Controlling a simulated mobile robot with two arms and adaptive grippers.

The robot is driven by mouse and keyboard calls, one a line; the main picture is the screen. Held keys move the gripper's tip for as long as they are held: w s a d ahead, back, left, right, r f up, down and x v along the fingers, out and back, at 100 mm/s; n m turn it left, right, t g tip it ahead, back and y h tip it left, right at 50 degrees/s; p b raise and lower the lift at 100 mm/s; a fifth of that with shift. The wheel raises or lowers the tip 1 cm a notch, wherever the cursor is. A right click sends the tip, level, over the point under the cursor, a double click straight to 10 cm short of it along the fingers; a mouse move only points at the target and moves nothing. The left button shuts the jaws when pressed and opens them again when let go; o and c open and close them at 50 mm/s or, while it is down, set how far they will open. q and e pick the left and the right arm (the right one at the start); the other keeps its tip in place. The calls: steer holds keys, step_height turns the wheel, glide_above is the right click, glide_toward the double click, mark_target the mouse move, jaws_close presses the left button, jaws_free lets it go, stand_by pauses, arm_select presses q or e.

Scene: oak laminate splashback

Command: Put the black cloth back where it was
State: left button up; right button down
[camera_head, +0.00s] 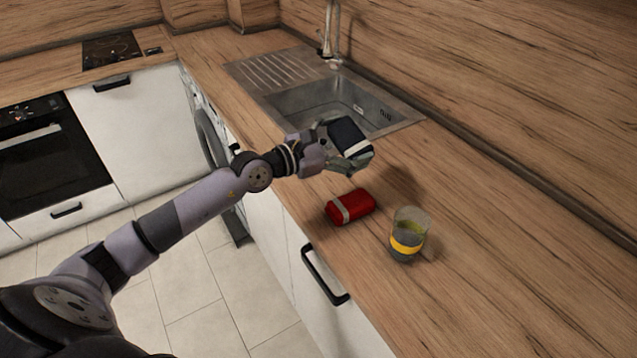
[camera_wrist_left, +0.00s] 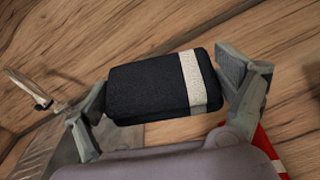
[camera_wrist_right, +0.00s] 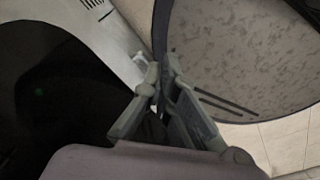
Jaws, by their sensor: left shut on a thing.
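The black cloth (camera_head: 347,136) is a folded, dark bundle with a pale band near one end. My left gripper (camera_head: 345,150) is shut on it and holds it above the counter, between the sink and the red cloth. In the left wrist view, the black cloth (camera_wrist_left: 150,92) sits between the two fingers of my left gripper (camera_wrist_left: 168,95), its banded end by the right finger. My right gripper (camera_wrist_right: 161,72) shows only in its own wrist view, with its fingers together and nothing seen between them.
A red folded cloth (camera_head: 350,206) with a pale band lies on the wooden counter (camera_head: 480,260). A glass (camera_head: 408,235) with a yellow band stands just right of it. The sink (camera_head: 350,105) and tap (camera_head: 328,40) are behind. Counter right of the glass is clear.

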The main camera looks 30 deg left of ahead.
arm_select(q)
steer(key=w+a+r+n+g+y, duration=0.1)
steer(key=a+r+n+g+y, duration=0.15)
steer(key=a+r, duration=0.45)
steer(key=n+p, duration=0.1)
glide_above(318, 183)
steer(key=shift+g+h, duration=0.35)
steer(key=shift+g, duration=0.1)
step_height(318, 183, down, 16)
steer(key=shift+f, duration=0.25)
steer(key=shift+a+f, duration=0.1)
steer(key=shift+f, duration=2.3)
arm_select(e)
steer(key=shift+d+r, duration=0.2)
steer(key=shift+d, duration=0.25)
arm_select(q)
steer(key=o, duration=0.9)
steer(key=shift+b, duration=0.3)
steer(key=shift+c, duration=0.2)
steer(key=shift+r, duration=0.1)
